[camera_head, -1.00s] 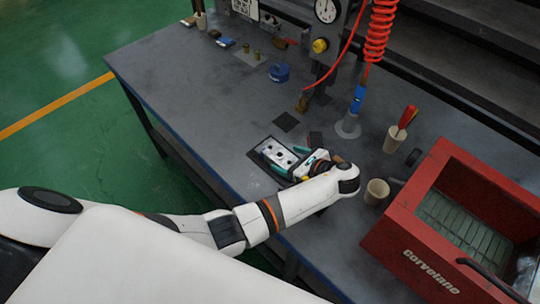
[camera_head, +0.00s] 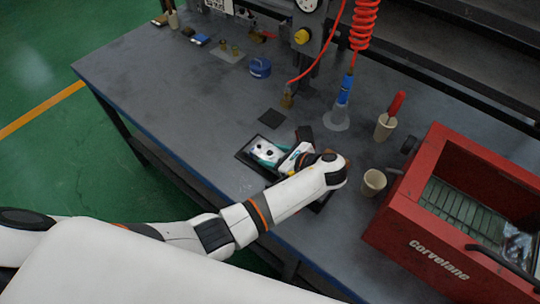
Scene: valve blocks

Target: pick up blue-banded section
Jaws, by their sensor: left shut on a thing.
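A silver valve block (camera_head: 264,151) with dark round holes lies on a dark tray (camera_head: 245,160) near the table's front edge. My left gripper (camera_head: 276,155) reaches over the block from the right, its teal-edged fingers on either side of it. It is shut on a section of the block. The fingers and wrist hide the block's right part. I cannot make out a blue band on the gripped section, nor whether it is lifted. My right gripper is not in view.
A dark square pad (camera_head: 272,118) lies behind the tray, and a blue round part (camera_head: 260,68) farther back. Cups (camera_head: 373,182) and a red toolbox (camera_head: 425,225) stand at right. A red coiled hose (camera_head: 365,25) hangs behind. The table's left middle is clear.

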